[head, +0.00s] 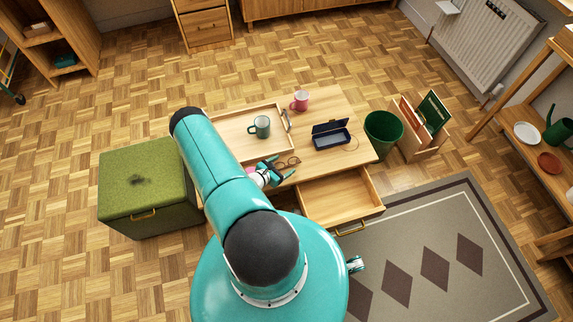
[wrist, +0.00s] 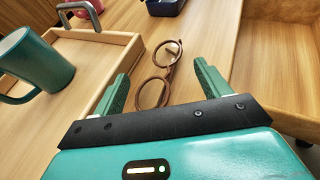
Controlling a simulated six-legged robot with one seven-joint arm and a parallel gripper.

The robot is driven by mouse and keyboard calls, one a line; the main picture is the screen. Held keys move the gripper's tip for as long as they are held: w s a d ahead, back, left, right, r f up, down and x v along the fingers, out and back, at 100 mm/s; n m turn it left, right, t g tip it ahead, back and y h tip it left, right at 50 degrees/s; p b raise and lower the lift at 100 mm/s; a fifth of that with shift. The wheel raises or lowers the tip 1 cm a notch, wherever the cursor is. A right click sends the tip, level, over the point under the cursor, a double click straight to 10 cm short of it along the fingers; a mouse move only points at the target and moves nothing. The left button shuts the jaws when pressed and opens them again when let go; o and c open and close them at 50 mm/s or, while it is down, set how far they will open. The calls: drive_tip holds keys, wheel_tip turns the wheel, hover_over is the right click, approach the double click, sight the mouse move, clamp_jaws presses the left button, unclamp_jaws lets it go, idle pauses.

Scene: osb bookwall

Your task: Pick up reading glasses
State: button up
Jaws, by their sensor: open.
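The reading glasses (wrist: 155,92) have thin brown frames and round lenses. They lie on the wooden table between the tray and the drawer. My gripper (wrist: 160,82) is open, with its green fingers on either side of the glasses in the wrist view and nothing held. In the head view the glasses (head: 289,162) show just beside my gripper (head: 273,169). The nearer lens is partly hidden low between the fingers in the wrist view. I cannot tell how high the fingers are above the table.
A wooden tray (head: 222,128) with a green mug (head: 260,127) is left of the glasses. A pink mug (head: 300,100) and an open dark case (head: 331,135) stand farther back. The drawer (head: 335,199) is pulled out. A green bin (head: 383,132) stands right of the table.

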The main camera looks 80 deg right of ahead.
drive_tip(key=shift+s+d+f, duration=0.3)
drive_tip(key=shift+d, duration=0.2)
drive_tip(key=c, duration=1.3)
drive_tip(key=shift+r, duration=0.1)
